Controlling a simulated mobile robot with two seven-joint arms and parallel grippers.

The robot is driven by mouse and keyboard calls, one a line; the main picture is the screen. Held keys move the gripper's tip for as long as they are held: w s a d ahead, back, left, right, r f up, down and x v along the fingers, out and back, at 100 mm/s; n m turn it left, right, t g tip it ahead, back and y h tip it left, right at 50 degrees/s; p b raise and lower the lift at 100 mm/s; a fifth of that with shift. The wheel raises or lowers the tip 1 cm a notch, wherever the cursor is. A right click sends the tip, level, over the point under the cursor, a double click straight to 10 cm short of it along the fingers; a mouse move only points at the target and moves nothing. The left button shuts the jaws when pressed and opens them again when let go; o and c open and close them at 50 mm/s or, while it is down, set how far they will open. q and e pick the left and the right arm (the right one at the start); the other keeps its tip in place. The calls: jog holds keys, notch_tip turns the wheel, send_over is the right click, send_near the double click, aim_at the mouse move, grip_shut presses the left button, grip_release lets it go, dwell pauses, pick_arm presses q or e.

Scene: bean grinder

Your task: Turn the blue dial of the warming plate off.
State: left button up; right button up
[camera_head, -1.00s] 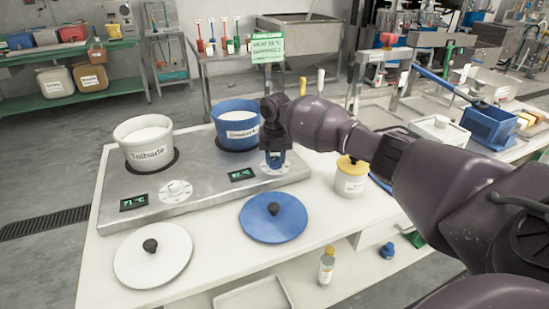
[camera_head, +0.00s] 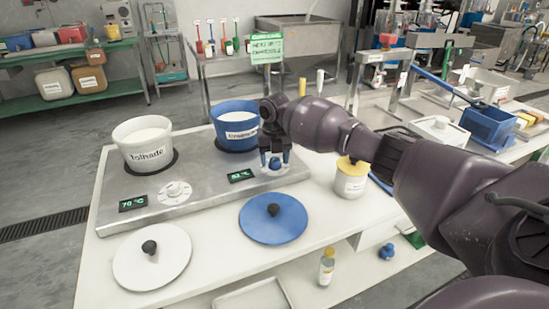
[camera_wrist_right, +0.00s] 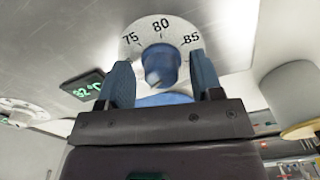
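The blue dial (camera_head: 275,164) sits on a pale scale disc at the right front of the steel warming plate (camera_head: 215,186). My right gripper (camera_head: 275,157) is over it. In the right wrist view the two blue fingers stand apart on either side of the blue dial (camera_wrist_right: 160,66), with visible gaps, so the gripper is open. The scale shows 75, 80 and 85 on the upper part of the disc. A pale mark on the dial lies toward its lower left. The display (camera_head: 241,175) beside it glows green, reading about 82 or 83 °C. My left gripper is not in view.
A blue pot (camera_head: 236,134) stands behind the dial, and a white pot (camera_head: 143,154) at the left. A white dial (camera_head: 174,191), a blue lid (camera_head: 273,226), a white lid (camera_head: 152,267) and a yellow-lidded jar (camera_head: 351,184) are nearby.

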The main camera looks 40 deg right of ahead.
aim_at(274, 158)
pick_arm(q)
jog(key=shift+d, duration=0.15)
pick_arm(e)
jog(key=shift+r, duration=0.1)
jog(key=shift+r, duration=0.25)
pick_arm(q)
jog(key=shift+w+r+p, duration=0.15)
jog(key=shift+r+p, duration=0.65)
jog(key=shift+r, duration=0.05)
pick_arm(e)
notch_tip(274, 158, up, 10)
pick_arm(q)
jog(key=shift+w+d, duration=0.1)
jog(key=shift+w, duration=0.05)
